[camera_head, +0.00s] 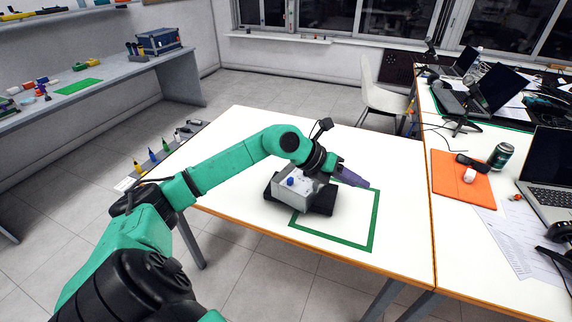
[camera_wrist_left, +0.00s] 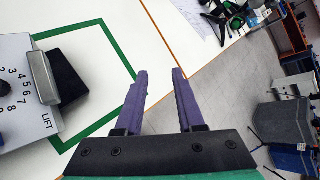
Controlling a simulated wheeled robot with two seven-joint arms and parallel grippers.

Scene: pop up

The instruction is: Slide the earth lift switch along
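A light grey box (camera_head: 300,192) with a blue knob and a black base stands on the white table. In the left wrist view the box (camera_wrist_left: 18,62) shows at the left edge, with a numbered dial, a dark knob cut by the frame edge, and the word LIFT. A grey metal bar (camera_wrist_left: 43,77) and a black block stand at its near side; I cannot tell which part is the earth lift switch. My left gripper (camera_head: 356,179) has purple fingers just right of the box. The fingers (camera_wrist_left: 160,73) are apart with nothing between them. My right gripper is not in view.
A green tape outline (camera_head: 371,222) marks the table around the box's right and front. The white tabletop (camera_head: 250,130) behind is clear. A side desk at right holds laptops, an orange sheet (camera_head: 466,180) and a can (camera_head: 501,156).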

